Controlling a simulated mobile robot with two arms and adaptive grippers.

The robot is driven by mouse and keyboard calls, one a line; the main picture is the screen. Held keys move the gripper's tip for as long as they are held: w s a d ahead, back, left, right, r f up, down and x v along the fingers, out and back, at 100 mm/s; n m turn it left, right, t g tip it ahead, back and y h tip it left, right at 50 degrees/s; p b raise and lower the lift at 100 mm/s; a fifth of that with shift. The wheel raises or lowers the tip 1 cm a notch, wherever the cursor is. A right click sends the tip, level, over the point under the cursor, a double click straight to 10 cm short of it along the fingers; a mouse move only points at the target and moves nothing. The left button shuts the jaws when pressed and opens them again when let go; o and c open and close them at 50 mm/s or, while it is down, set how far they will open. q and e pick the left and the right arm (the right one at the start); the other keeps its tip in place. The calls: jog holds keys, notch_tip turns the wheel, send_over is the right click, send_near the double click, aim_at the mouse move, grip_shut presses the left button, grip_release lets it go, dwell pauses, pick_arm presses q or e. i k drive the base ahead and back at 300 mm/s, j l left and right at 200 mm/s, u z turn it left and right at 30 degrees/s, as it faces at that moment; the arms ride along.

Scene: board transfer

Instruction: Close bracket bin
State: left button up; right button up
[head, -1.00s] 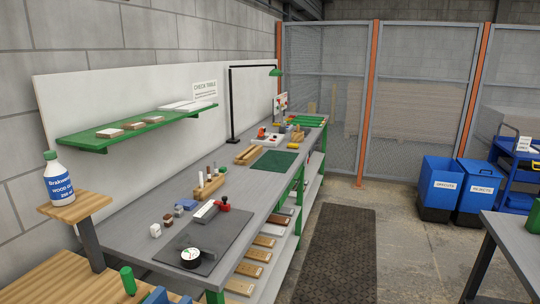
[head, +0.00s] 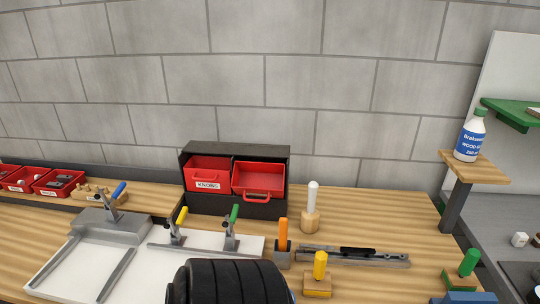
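A black cabinet (head: 236,151) stands at the back of the wooden bench against the block wall. It holds two red bins side by side. The left bin (head: 195,174) has a label reading KNOBS. The right bin (head: 258,176) looks pulled out, with its inside showing and its red handle low at the front. I cannot read a label on the right bin, so I cannot confirm it as the bracket bin. Neither of my grippers is in view. A black ribbed part, likely of my arm, shows at the bottom centre.
A white board fixture (head: 75,262) with toggle clamps lies left and in front of the cabinet. A white-handled tool (head: 312,205), an orange-handled tool (head: 283,238) and a metal rail (head: 385,258) stand or lie to its right. Small red bins (head: 58,182) are far left.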

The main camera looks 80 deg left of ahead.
aim_at(252, 179)
jog(key=u, duration=2.5)
